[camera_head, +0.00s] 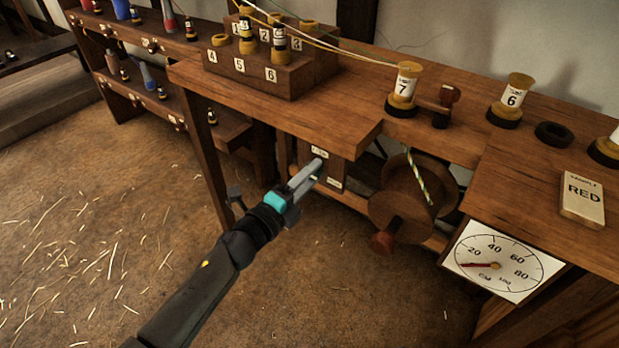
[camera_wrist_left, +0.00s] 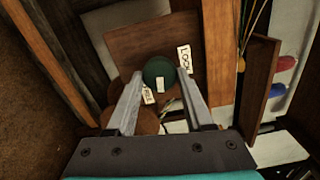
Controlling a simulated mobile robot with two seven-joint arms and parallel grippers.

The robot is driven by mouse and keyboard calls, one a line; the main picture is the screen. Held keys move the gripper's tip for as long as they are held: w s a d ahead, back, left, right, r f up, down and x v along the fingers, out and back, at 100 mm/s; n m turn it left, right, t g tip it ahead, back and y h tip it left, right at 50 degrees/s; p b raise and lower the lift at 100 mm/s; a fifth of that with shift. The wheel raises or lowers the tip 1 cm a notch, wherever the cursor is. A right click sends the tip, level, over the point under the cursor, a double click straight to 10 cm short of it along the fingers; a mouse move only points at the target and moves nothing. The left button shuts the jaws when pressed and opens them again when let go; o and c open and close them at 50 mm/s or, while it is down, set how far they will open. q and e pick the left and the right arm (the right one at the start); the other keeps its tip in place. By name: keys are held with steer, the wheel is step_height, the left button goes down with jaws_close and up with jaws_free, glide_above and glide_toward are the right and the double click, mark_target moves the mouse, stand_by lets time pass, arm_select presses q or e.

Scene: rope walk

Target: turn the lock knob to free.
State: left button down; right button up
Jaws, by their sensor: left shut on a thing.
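The lock knob (camera_wrist_left: 157,70) is a round dark green knob with a white pointer mark, on a brown wooden panel (camera_wrist_left: 128,46). A white LOCK label (camera_wrist_left: 185,58) is at its right and a smaller label (camera_wrist_left: 148,95), seemingly FREE, is below it to the left. The white mark points down in the left wrist view, nearer the lower label. My left gripper (camera_wrist_left: 159,78) is shut on the knob, one finger on each side. In the head view my left gripper (camera_head: 314,172) reaches under the bench edge and mostly hides the knob. My right gripper is not in view.
The wooden bench top (camera_head: 340,105) overhangs the panel. A wooden reel (camera_head: 405,205) with a striped rope is right of the gripper. A dial (camera_head: 495,262) hangs at lower right. Spools numbered 7 (camera_head: 405,88) and 6 (camera_head: 513,98) stand on top.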

arm_select(q)
steer(key=shift+m, duration=1.1)
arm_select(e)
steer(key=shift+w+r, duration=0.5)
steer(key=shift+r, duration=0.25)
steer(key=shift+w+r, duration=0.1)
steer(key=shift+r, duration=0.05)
arm_select(q)
steer(key=shift+c, duration=1.7)
jaws_free()
steer(key=shift+s, duration=0.1)
steer(key=p+v, duration=0.2)
steer(key=v, duration=1.3)
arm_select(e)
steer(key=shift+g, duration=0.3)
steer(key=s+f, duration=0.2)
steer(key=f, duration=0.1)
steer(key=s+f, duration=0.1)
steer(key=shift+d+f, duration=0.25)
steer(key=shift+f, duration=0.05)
arm_select(q)
steer(key=shift+a, duration=0.1)
